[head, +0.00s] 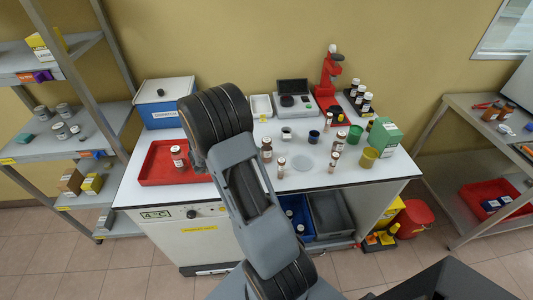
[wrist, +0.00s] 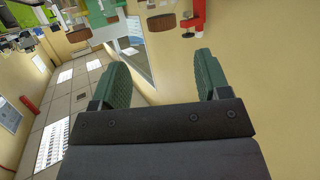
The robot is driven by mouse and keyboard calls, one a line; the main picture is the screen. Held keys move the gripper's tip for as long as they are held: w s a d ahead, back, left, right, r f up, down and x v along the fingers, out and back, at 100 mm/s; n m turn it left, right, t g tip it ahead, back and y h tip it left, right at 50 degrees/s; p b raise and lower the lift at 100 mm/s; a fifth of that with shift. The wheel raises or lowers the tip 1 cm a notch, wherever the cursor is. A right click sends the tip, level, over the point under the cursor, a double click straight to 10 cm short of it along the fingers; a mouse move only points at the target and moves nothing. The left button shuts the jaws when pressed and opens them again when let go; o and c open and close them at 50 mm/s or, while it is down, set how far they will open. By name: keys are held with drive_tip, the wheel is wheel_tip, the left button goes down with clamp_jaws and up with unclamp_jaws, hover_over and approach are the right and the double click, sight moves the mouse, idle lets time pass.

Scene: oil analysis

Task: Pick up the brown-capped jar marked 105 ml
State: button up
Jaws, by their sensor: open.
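Several brown jars and bottles with white labels stand on the white bench, and the marks are too small to read, so I cannot tell which is the 105 ml one. One labelled jar (head: 178,155) stands in the red tray. Other brown bottles are a taller bottle (head: 267,150), a small bottle (head: 281,168) and another small bottle (head: 333,160), all right of my arm. My gripper (wrist: 162,68) is open and empty in the wrist view, its green fingers apart before the yellow wall. In the head view I cannot make out its fingers.
The red tray (head: 150,178) lies at the bench's left, before a blue box (head: 165,113). A red stand (head: 327,90), a black bottle rack (head: 347,103) and a green box (head: 384,135) stand behind and right.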

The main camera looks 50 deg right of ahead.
sight(266, 140)
drive_tip(key=p+x, duration=0.2)
drive_tip(key=x, duration=0.9)
drive_tip(key=shift+w+d+f, duration=0.15)
drive_tip(key=shift+d, duration=0.05)
clamp_jaws()
idle(0.5)
